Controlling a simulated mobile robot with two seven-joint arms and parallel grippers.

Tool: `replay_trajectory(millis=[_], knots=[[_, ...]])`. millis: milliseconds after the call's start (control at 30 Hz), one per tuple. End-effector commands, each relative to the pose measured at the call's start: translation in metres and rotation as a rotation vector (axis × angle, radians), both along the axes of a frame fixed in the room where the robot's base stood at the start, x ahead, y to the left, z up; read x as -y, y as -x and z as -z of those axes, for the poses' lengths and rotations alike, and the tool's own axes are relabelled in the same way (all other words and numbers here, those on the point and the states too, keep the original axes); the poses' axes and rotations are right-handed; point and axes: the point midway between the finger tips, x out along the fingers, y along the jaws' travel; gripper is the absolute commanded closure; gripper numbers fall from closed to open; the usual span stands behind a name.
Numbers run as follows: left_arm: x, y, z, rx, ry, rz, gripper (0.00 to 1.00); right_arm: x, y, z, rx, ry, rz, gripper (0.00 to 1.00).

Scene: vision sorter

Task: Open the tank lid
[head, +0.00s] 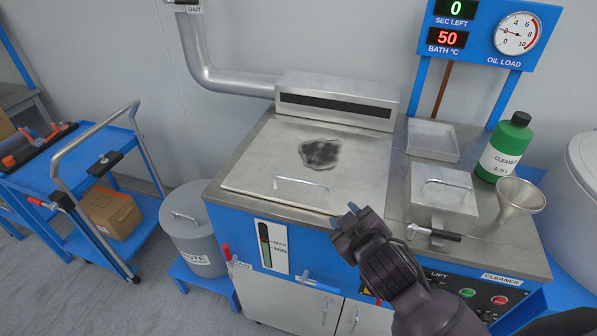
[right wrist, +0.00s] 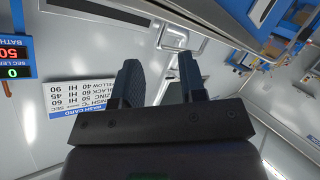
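The tank lid (head: 245,165) is a flat steel plate lying shut on top of the blue-fronted washing tank in the head view. A dark patch (head: 320,153) shows on it; I cannot tell whether it is a stain or a cloth. Its bar handle (head: 302,184) stands near the front edge. My right gripper (head: 347,215) is just in front of the lid's front edge, to the right of the handle and apart from it. In the right wrist view its two fingers (right wrist: 160,85) are spread with nothing between them. My left gripper is not in view.
A vent box (head: 335,100) with a duct stands behind the lid. To the right are a small lidded steel box (head: 441,205), a tray (head: 432,140), a green cleaner bottle (head: 505,150) and a funnel (head: 517,200). A grey waste bin (head: 193,235) and blue trolley stand left.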

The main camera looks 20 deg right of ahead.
Motion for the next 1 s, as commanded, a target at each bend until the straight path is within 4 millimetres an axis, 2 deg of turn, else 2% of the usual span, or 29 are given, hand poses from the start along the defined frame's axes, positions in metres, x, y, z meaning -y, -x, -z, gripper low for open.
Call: replay_trajectory(millis=[33,100,200,300,400,500,633,767,867,1000], knots=[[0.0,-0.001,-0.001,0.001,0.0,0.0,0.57,-0.012,-0.017,-0.016,0.088,0.042,-0.056,0.62],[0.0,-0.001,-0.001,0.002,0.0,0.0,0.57,-0.033,-0.039,-0.04,0.231,0.113,-0.15,0.62],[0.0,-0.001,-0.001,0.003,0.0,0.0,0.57,-0.069,-0.063,-0.075,0.442,0.224,-0.302,0.62],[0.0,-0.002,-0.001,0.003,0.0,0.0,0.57,-0.108,-0.075,-0.105,0.643,0.34,-0.467,0.62],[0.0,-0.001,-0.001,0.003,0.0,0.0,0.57,-0.145,-0.079,-0.127,0.83,0.463,-0.644,0.62],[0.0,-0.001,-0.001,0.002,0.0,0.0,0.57,-0.179,-0.077,-0.14,1.0,0.593,-0.835,0.62],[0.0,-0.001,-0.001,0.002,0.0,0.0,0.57,-0.213,-0.07,-0.141,1.185,0.772,-1.104,0.62],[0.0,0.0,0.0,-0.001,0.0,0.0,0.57,-0.23,-0.066,-0.129,1.316,0.965,-1.397,0.62],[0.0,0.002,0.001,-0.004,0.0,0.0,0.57,-0.229,-0.068,-0.114,1.367,1.117,-1.637,0.62],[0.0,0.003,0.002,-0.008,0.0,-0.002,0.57,-0.205,-0.083,-0.094,1.342,1.334,-1.992,0.62]])
